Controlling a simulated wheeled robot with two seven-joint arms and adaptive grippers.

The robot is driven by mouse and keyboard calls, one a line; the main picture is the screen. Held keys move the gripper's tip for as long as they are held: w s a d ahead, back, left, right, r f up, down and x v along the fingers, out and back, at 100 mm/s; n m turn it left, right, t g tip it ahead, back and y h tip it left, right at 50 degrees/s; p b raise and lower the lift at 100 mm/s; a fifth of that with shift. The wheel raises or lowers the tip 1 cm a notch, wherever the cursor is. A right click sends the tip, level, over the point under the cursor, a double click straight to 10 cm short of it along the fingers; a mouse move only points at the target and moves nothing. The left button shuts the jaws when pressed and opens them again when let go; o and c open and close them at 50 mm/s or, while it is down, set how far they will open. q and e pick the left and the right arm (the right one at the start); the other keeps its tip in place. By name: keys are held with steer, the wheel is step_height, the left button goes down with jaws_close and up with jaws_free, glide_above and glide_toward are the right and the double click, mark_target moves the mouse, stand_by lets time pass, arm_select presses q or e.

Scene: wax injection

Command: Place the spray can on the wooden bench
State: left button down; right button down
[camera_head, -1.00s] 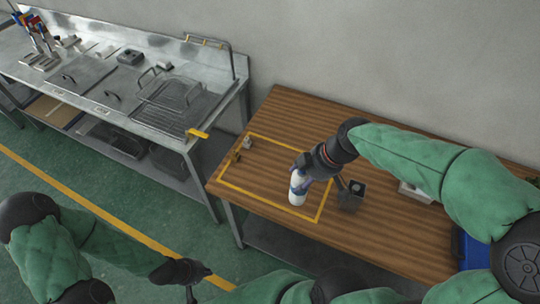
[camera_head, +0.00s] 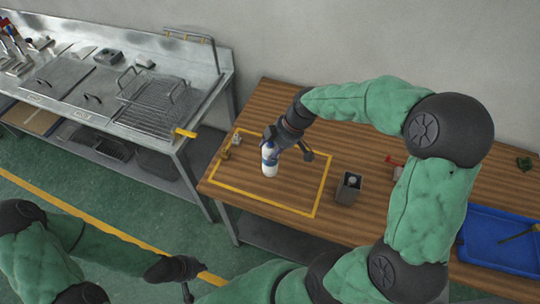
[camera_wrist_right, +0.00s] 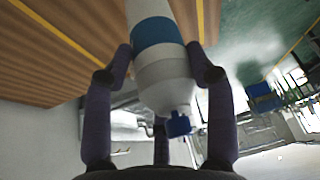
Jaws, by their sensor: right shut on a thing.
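The spray can (camera_head: 269,157) is white with a blue band and stands roughly upright over the yellow-outlined area of the wooden bench (camera_head: 385,222). Whether its base touches the wood I cannot tell. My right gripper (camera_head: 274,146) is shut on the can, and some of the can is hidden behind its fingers. In the right wrist view the can (camera_wrist_right: 157,70) sits between the fingers, with its blue nozzle (camera_wrist_right: 178,124) toward the palm. My left gripper (camera_head: 188,286) hangs low over the floor, away from the bench; its jaws are not clear.
A grey box (camera_head: 348,187) stands just right of the outline. Small metal parts (camera_head: 231,145) lie at its left corner. A blue tray (camera_head: 500,240) is on the bench's right side. A steel counter (camera_head: 110,90) stands to the left.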

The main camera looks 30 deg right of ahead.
steer(key=shift+w+f, duration=0.5)
steer(key=shift+f, duration=0.15)
steer(key=shift+w+f+b, duration=0.15)
steer(key=shift+f+b, duration=0.05)
steer(key=shift+f, duration=0.7)
steer(key=shift+w+f+b, duration=0.1)
steer(key=shift+f+b, duration=0.1)
steer(key=shift+f, duration=0.65)
steer(key=shift+f, duration=0.2)
steer(key=shift+c, duration=2)
jaws_free()
steer(key=shift+r, duration=0.15)
steer(key=shift+d+r, duration=0.15)
steer(key=shift+r, duration=0.2)
steer(key=p+v, duration=0.2)
steer(key=v, duration=0.9)
